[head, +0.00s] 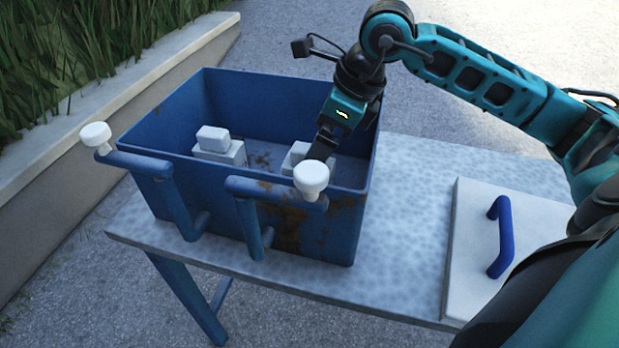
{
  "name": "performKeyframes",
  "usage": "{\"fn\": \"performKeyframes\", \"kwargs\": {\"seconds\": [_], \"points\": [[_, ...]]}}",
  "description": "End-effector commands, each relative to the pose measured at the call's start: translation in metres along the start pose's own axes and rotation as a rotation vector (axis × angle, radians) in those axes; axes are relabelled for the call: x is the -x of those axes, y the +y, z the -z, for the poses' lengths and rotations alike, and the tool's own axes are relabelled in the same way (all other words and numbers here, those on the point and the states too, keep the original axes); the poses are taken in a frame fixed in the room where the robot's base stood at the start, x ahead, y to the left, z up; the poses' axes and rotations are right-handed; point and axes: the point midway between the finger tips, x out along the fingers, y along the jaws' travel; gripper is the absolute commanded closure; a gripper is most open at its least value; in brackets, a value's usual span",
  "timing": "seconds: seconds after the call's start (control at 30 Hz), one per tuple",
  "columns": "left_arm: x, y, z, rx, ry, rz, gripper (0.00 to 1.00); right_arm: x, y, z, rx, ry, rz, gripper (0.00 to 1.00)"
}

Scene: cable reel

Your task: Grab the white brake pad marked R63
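Inside the blue bin (225,208) are white blocks. A small white block (212,138) sits on a wider pale block (232,154) at the left of the bin. Another pale block (296,157) lies at the right, partly hidden by the bin's front fittings and my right gripper. No R63 marking can be read on any of them. My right gripper (312,158) reaches down into the bin at this right block. Its dark fingertips are partly hidden behind a white knob, so I cannot tell whether they are open or hold anything. My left gripper is not in view.
Two blue bars with white knobs (95,134) (311,175) stick out at the bin's front. The bin stands on a grey table (410,215). A white lid with a blue handle (499,238) lies at the right. A low wall and grass are at the left.

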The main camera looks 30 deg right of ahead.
Motion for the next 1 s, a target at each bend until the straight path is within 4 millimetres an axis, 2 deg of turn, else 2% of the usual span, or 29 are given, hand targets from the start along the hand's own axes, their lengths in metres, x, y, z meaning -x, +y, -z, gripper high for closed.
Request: {"fn": "performKeyframes", "kwargs": {"seconds": [0.4,0.67,1.0], "points": [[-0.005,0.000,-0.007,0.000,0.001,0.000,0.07,-0.051,-0.002,0.001,-0.001,0.000,-0.002,0.00],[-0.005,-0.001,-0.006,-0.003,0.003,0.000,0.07,-0.053,-0.002,0.000,0.000,0.000,0.000,0.00],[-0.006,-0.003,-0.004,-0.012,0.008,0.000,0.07,-0.053,-0.002,0.000,0.000,0.000,0.000,0.32]]}}
